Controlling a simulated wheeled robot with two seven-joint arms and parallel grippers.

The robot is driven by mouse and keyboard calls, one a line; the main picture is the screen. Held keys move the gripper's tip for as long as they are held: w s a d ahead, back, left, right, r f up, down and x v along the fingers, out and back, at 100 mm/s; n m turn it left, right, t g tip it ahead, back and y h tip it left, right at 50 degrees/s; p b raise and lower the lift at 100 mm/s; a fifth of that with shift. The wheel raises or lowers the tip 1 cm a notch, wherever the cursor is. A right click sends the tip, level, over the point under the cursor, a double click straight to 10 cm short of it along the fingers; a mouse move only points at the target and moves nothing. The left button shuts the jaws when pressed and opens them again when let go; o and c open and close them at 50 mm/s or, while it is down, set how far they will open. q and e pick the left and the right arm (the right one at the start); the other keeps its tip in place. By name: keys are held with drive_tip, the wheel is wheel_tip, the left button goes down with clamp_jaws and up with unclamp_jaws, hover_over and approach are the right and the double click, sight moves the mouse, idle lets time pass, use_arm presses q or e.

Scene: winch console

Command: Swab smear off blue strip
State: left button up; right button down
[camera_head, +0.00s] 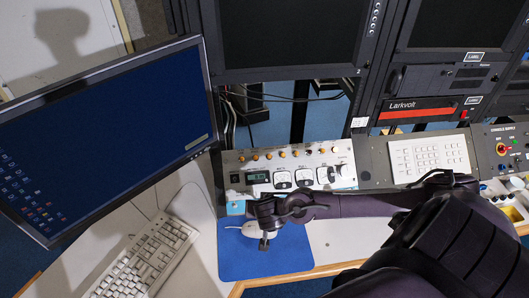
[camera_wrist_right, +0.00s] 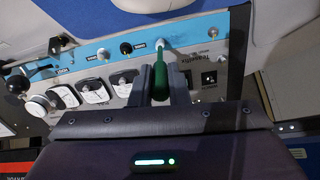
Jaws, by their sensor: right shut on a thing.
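My right gripper (camera_head: 262,210) reaches in from the right over the front edge of the console panel. In the right wrist view my right gripper (camera_wrist_right: 162,88) is shut on a swab with a green handle (camera_wrist_right: 159,78). The swab's pale tip (camera_wrist_right: 160,44) is at the blue strip (camera_wrist_right: 95,57), and seems to touch it. In the head view only the left end of the blue strip (camera_head: 236,208) shows clearly; my gripper and arm cover most of the rest. I cannot tell the smear apart from the pale tip. My left gripper is not in view.
The console panel (camera_head: 240,164) carries gauges, knobs and small switches close to the gripper. A mouse (camera_head: 254,231) lies on a blue mat (camera_head: 260,262) just in front. A keyboard (camera_head: 146,258) and a large monitor (camera_head: 105,130) stand left.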

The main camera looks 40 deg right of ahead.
drive_tip(key=shift+w+a, duration=0.1)
drive_tip(key=shift+a, duration=0.05)
drive_tip(key=shift+w+a, duration=0.1)
drive_tip(key=shift+a, duration=0.15)
drive_tip(key=shift+w+a, duration=0.3)
drive_tip(key=shift+a, duration=0.1)
idle(0.4)
drive_tip(key=shift+w+a, duration=0.2)
drive_tip(key=shift+a, duration=0.2)
